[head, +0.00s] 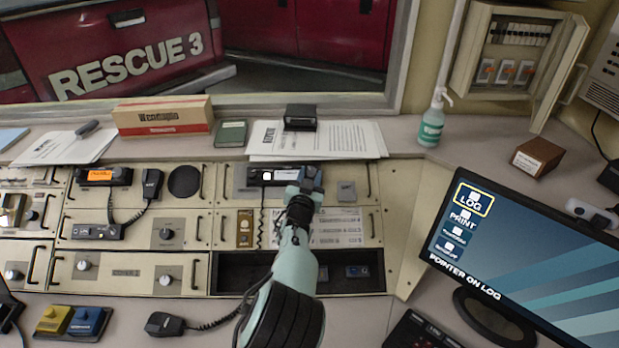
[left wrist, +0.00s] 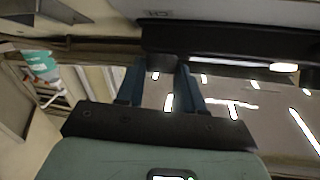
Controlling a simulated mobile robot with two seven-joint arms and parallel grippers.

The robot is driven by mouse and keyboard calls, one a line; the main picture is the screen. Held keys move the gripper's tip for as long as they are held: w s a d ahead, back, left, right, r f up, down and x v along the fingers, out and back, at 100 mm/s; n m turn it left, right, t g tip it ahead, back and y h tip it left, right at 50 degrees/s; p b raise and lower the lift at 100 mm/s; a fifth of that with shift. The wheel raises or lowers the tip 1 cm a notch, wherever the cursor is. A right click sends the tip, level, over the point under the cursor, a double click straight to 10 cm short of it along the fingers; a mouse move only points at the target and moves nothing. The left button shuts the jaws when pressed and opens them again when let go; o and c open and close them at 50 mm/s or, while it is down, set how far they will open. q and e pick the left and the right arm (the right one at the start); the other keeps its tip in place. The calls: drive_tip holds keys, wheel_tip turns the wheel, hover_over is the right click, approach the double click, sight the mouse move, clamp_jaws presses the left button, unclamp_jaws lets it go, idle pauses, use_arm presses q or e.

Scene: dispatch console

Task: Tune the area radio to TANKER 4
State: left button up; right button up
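A black radio (head: 257,176) with a small white-lit display is set in the upper right console panel; its channel text is too small to read. My left gripper (head: 304,182) is at the radio's right end, covering that part. In the left wrist view the two blue fingers of my gripper (left wrist: 160,78) stand apart, with their tips at the dark radio body (left wrist: 215,42). A small label shows between them; whether a knob sits between the tips, I cannot tell. Another radio (head: 103,176), with an orange display, is at the left. My right gripper is not in view.
A coiled cord (head: 262,220) hangs under the radio, left of my arm. A printed card (head: 345,228) is on the panel below. A black box (head: 300,117) and papers (head: 350,140) lie on the shelf above. A monitor (head: 530,265) stands at the right.

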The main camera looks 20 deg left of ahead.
use_arm(q)
drive_tip(key=shift+c, duration=0.9)
drive_tip(key=shift+a, duration=0.1)
drive_tip(key=shift+a+r+m+h+b, duration=0.1)
drive_tip(key=shift+a+m+h+b, duration=0.05)
drive_tip(key=shift+m+h, duration=0.45)
drive_tip(key=shift+a+m+h+b, duration=0.1)
drive_tip(key=shift+m+h+b, duration=0.05)
drive_tip(key=shift+m+h, duration=0.4)
drive_tip(key=shift+a+r+m+h+p, duration=0.15)
drive_tip(key=shift+m+h+p, duration=0.15)
drive_tip(key=shift+m+h, duration=0.65)
drive_tip(key=shift+m+h+p, duration=0.3)
drive_tip(key=shift+m+h, duration=0.1)
drive_tip(key=shift+m, duration=0.1)
drive_tip(key=shift+a+r+m+h+p, duration=0.1)
drive_tip(key=shift+m+h+p, duration=0.2)
drive_tip(key=shift+m+p, duration=0.2)
drive_tip(key=m+g+h+p, duration=0.1)
drive_tip(key=m+h+p, duration=0.1)
drive_tip(key=shift+a+r+p, duration=0.1)
drive_tip(key=shift+p, duration=0.2)
drive_tip(key=shift+m+g+h+p, duration=0.3)
drive_tip(key=shift+m+h+p, duration=0.2)
drive_tip(key=shift+m+p, duration=0.15)
